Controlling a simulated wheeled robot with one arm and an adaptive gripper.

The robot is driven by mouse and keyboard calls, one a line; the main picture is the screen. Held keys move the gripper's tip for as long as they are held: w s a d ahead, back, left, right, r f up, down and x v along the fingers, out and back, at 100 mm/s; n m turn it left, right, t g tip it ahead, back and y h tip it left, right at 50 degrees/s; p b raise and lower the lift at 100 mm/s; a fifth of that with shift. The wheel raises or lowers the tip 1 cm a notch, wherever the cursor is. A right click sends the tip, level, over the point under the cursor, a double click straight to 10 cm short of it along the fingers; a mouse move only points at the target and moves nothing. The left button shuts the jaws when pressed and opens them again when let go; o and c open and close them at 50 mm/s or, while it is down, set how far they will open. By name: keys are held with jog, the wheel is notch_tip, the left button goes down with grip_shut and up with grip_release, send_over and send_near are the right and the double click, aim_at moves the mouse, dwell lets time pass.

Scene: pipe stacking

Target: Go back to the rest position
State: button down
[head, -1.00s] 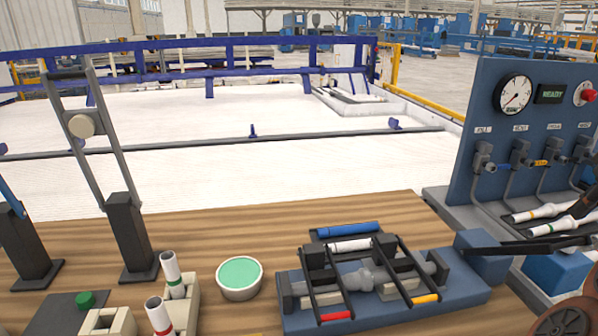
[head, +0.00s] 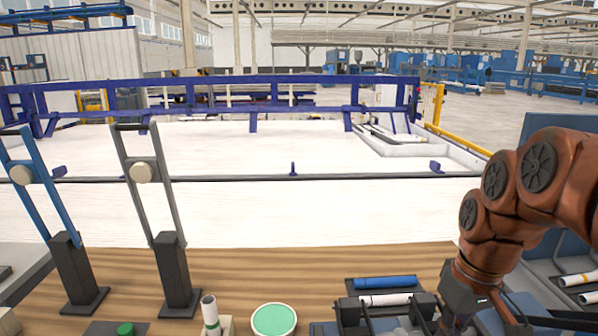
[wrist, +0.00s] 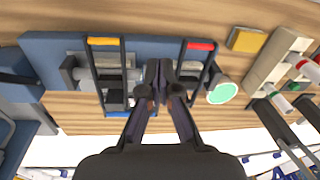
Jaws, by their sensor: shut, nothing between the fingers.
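My gripper (wrist: 160,85) is shut and empty in the wrist view, with its fingertips together. It hangs over the blue clamp fixture (wrist: 45,48), whose grey clamps have a yellow-tipped lever (wrist: 103,41) and a red-tipped lever (wrist: 201,46). How high it is above the fixture I cannot tell. In the head view my orange-brown arm (head: 535,185) comes in at the right, bent down toward the workbench (head: 240,265); the fingers do not show clearly there. A blue pipe (head: 385,282) and a white pipe (head: 385,299) lie by the fixture.
A green-topped round dish (head: 274,320) and a beige holder with an upright white pipe (head: 210,311) are left of the fixture. Two upright lever stands (head: 75,270) (head: 175,270) rise further left. A blue panel (head: 540,125) stands partly behind my arm.

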jog(key=s+a+f, duration=0.2)
jog(key=s, duration=0.2)
jog(key=s+a+f+g+p, duration=0.1)
jog(key=s+a+f, duration=0.1)
jog(key=s, duration=0.3)
jog(key=s+a+f+m+g+h+p, duration=0.1)
jog(key=s+a+f, duration=0.2)
jog(key=s, duration=0.2)
jog(key=shift+s+a, duration=0.2)
jog(key=shift+a, duration=0.05)
jog(key=c, duration=1.8)
grip_release()
jog(key=shift+s+f, duration=0.3)
jog(key=shift+o, duration=0.8)
jog(key=shift+s+f, duration=0.1)
jog(key=shift+s, duration=0.05)
jog(key=o, duration=0.5)
jog(key=shift+c, duration=0.2)
jog(key=shift+d+m, duration=0.1)
jog(key=shift+m, duration=0.2)
